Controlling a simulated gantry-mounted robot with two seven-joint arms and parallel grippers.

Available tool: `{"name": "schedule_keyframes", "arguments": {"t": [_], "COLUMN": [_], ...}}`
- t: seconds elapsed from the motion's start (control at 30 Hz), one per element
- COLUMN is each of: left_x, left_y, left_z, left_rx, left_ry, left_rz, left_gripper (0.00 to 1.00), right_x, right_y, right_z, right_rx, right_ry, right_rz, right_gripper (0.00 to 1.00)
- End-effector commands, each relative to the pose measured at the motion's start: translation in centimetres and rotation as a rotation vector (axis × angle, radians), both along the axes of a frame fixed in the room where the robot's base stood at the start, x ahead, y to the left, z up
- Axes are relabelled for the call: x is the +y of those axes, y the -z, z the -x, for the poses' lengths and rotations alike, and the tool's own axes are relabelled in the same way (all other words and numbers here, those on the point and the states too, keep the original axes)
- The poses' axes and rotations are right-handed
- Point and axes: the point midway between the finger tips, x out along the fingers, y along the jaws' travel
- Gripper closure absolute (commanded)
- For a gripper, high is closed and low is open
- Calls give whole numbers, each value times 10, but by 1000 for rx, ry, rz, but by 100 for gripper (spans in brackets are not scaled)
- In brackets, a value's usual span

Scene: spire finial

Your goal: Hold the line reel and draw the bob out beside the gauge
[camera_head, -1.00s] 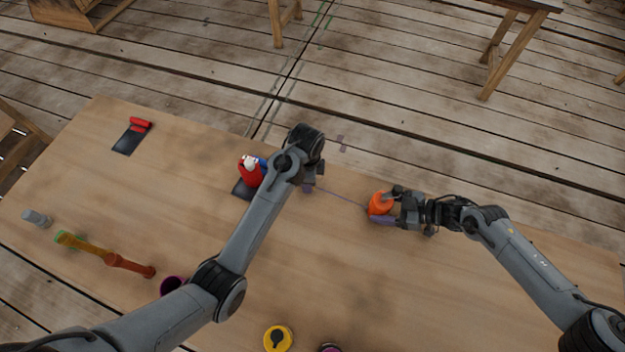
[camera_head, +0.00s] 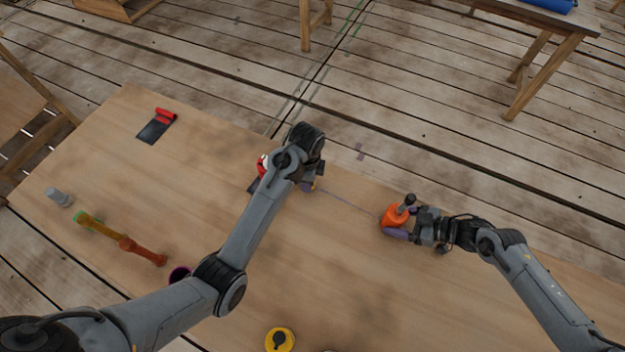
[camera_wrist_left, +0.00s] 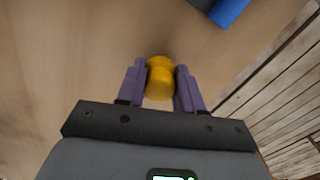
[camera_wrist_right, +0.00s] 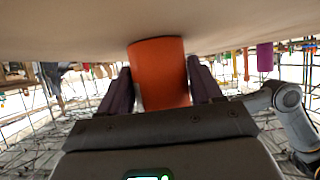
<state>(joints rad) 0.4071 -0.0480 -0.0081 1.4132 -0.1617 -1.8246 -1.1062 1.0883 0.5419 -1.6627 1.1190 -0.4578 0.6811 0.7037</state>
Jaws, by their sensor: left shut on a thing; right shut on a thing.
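The orange line reel (camera_head: 393,216), with a dark knob on top, is held at the table's far edge side by my right gripper (camera_head: 402,222). In the right wrist view the orange reel (camera_wrist_right: 160,72) sits between both fingers. My left gripper (camera_head: 309,186) is shut on the yellow bob, which shows between its purple fingers in the left wrist view (camera_wrist_left: 160,79). A thin purple line (camera_head: 348,199) runs fairly straight between bob and reel. A red object with a white top (camera_head: 262,165) is mostly hidden behind my left arm. I cannot tell which thing is the gauge.
A red part on a dark plate (camera_head: 157,127) lies at the upper left. A grey cylinder (camera_head: 58,197) and a yellow-to-red jointed bar (camera_head: 120,240) lie at the left. A yellow round item (camera_head: 279,340) is at the front. The middle right of the table is clear.

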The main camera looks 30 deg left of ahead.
Motion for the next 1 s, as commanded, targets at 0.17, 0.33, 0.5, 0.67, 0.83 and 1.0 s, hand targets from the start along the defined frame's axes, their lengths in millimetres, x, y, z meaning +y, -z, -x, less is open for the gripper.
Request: {"name": "schedule_keyframes", "arguments": {"t": [0.17,0.33,0.5,0.67,0.83,1.0], "left_x": [9,18,26,31,33,33], "left_y": [0,0,0,0,0,0], "left_z": [1,1,2,2,2,2], "left_rx": [0,0,-1,-1,-1,-1], "left_ry": [-2,-2,0,-1,-1,-1], "left_rz": [-1,-1,-1,-1,-1,0], "left_gripper": [93,93,93,93,93,93], "right_x": [0,0,0,0,0,0], "right_y": [0,0,0,0,0,0], "right_z": [0,0,0,0,0,0], "right_rx": [0,0,0,0,0,0], "right_ry": [0,0,0,0,0,0], "right_rz": [0,0,0,0,0,0], "right_gripper": [52,52,52,52,52,52]}}
